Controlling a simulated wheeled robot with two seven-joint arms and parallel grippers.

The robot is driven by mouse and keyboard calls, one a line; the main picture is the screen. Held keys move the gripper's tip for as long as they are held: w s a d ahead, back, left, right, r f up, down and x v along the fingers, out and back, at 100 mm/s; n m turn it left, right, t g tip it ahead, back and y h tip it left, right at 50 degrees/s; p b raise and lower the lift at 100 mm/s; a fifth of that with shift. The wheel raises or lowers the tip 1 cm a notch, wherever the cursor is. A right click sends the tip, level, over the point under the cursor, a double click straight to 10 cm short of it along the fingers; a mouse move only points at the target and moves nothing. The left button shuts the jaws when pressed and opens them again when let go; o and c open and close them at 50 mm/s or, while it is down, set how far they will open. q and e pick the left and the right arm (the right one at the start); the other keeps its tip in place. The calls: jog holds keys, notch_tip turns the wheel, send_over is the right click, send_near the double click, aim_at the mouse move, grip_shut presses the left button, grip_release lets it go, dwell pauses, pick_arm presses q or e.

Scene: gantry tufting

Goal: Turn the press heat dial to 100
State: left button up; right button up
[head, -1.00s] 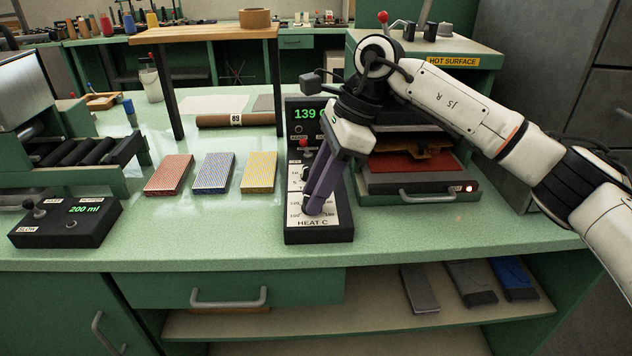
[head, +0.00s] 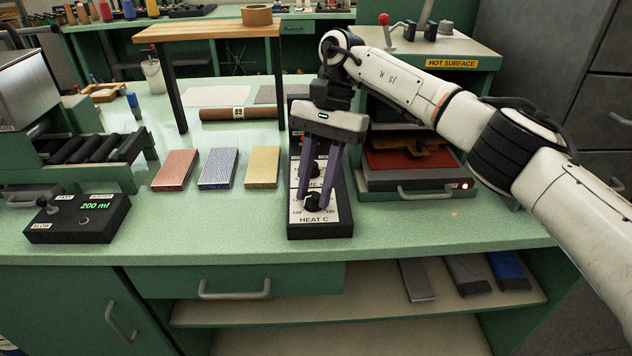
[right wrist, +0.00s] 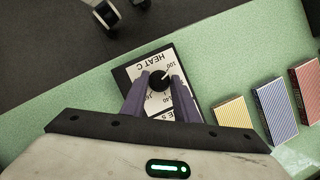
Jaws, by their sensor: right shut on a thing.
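The press heat dial (head: 312,202) is a black round knob on the white HEAT C plate, low on the black control box (head: 320,230). My right gripper (head: 316,203) is shut on it, with one purple finger on each side. In the right wrist view the dial (right wrist: 158,80) sits between the fingertips (right wrist: 159,84). A pale pointer mark on it appears to face toward the printed 100. The gripper body hides the box's display in the head view. My left gripper is not in view.
The press (head: 420,185) with a HOT SURFACE label stands right of the box. Red, blue and yellow blocks (head: 218,168) lie to its left. A wooden stand (head: 205,33) rises behind them. The green counter in front of the box is clear.

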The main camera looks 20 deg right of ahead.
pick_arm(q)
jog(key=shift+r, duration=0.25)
pick_arm(e)
jog(key=shift+n+h, duration=0.3)
jog(key=shift+n, duration=0.5)
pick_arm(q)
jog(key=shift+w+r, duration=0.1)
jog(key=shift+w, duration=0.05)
pick_arm(e)
jog(key=o, duration=1.1)
jog(key=shift+c, duration=0.2)
pick_arm(q)
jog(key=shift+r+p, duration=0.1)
jog(key=shift+p, duration=0.2)
pick_arm(e)
jog(key=shift+r+g, duration=0.1)
jog(key=shift+g, duration=0.2)
